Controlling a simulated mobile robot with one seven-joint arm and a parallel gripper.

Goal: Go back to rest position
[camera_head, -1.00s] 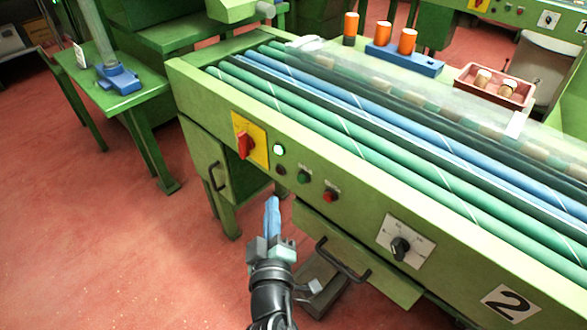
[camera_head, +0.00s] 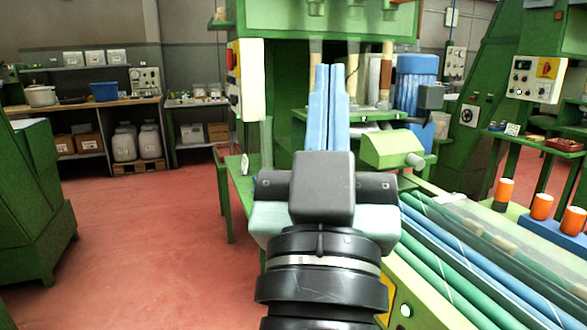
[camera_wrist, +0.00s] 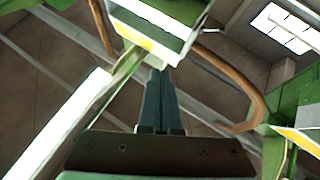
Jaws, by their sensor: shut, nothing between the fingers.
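My gripper (camera_head: 328,95) stands upright in the middle of the head view, with its blue fingers pointing up. The two fingers lie side by side, shut with nothing between them. In the wrist view the fingers (camera_wrist: 162,95) show dark blue, pointing up towards the ceiling. In the head view the green machine behind is partly hidden by my gripper.
The green machine with rollers (camera_head: 470,265) lies at the lower right. Orange cylinders (camera_head: 541,207) stand beside it. A blue motor (camera_head: 416,85) is behind my gripper to the right. Shelves with jugs (camera_head: 137,140) stand at the back left. Red floor (camera_head: 140,230) is open at left.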

